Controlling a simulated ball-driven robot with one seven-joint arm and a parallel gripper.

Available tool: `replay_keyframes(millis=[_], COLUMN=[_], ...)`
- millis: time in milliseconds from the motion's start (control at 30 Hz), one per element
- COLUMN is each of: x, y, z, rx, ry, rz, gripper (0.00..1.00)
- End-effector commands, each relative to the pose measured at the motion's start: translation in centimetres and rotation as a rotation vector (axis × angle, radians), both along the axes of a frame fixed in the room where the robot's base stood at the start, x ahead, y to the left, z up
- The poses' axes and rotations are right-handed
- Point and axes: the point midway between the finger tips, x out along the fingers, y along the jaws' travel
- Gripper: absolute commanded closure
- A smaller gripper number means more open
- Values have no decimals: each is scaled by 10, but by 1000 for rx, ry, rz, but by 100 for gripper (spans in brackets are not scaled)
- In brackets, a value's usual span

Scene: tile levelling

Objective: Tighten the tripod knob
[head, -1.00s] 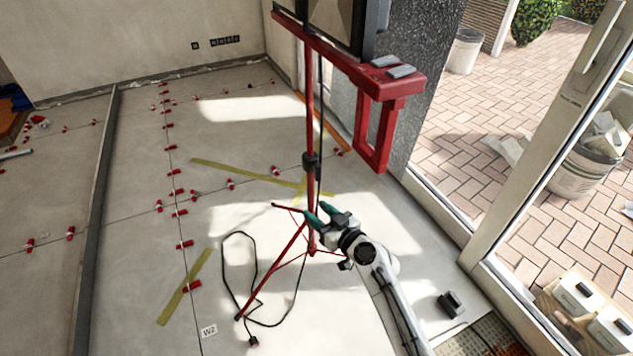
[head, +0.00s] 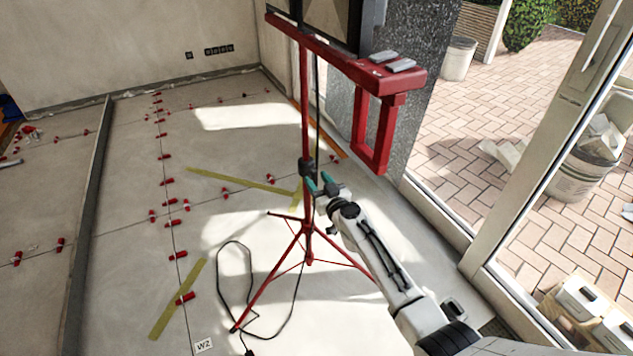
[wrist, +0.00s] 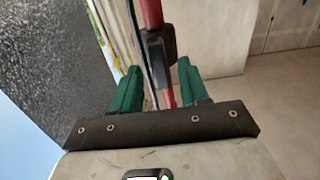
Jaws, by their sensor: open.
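The red tripod stand (head: 306,110) stands upright on the tiled floor with its legs spread. Its black knob and collar (head: 306,168) sit partway up the pole. In the wrist view the black knob (wrist: 158,46) shows on the red pole, ahead of my gripper and roughly between its fingers. My gripper (head: 318,186) has green fingertips and is open, close to the pole just below the collar. The wrist view also shows its fingers (wrist: 158,88) apart, with nothing held between them. I cannot tell whether they touch the pole.
A red crossbar (head: 350,68) with a hanging frame and dark panel tops the stand. A black cable (head: 252,290) loops on the floor by the legs. A glass door frame (head: 520,150) stands at right. Red levelling clips (head: 178,255) dot the tiles.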

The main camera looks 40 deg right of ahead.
Motion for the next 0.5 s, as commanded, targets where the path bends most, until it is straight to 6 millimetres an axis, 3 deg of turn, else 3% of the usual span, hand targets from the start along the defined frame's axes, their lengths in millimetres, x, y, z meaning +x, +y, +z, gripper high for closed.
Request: replay_keyframes(millis=[200, 500], x=[11, 11], y=[-3, -3], z=[0, 0], rx=[-2, -1], ry=[1, 0], rz=[0, 0], gripper=[55, 58])
